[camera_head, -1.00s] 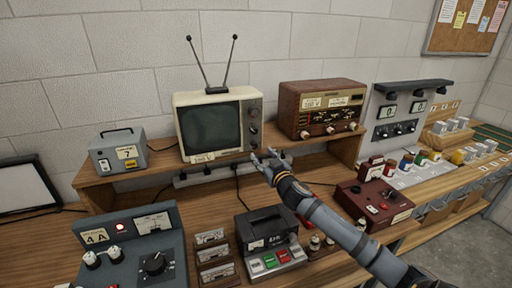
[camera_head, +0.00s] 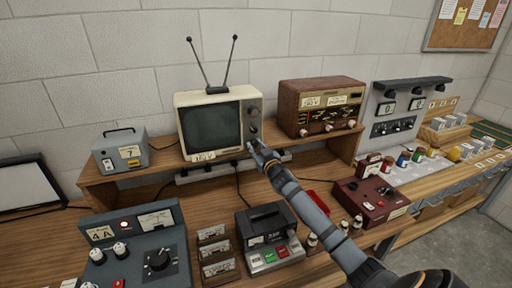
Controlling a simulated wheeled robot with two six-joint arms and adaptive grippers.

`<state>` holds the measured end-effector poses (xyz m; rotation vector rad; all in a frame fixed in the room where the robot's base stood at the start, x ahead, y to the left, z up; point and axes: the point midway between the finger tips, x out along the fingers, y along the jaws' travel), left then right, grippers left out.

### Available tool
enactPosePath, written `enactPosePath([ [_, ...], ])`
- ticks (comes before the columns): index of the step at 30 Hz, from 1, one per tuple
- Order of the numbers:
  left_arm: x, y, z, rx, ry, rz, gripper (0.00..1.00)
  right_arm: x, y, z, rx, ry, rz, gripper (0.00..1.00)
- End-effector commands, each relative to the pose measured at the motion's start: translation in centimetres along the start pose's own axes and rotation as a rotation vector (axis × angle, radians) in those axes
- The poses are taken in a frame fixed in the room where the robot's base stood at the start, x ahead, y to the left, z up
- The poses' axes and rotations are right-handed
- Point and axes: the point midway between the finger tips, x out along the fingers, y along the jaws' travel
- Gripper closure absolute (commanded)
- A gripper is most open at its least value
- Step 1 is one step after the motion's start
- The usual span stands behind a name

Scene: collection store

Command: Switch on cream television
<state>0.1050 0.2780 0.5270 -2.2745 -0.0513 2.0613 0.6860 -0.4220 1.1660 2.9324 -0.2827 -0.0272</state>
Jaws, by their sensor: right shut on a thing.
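The cream television (camera_head: 255,98) with two antennas stands upright on the raised wooden shelf, against the wall. Its screen (camera_head: 211,126) is dark. Its right panel has round dark knobs (camera_head: 254,113) in a column. My right gripper (camera_head: 253,147) is at the lower right corner of the television's front, shut on what appears to be a small control low on that panel. The fingers hide the control. My left gripper is out of view.
A brown radio (camera_head: 322,88) stands right of the television and a grey box (camera_head: 120,153) stands left. A power strip (camera_head: 205,174) runs below the shelf.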

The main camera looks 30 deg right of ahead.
Motion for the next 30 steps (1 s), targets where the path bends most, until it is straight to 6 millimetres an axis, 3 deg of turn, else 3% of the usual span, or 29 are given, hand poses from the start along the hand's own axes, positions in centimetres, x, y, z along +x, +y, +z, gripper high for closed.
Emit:
enactPosePath([
  [14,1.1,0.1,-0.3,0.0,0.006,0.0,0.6,0.0,0.0,0.3,0.07,0.002,0.001,1.0],
  [30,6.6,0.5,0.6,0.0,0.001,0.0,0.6,0.0,-0.1,0.7,0.527,0.022,0.005,1.0],
])
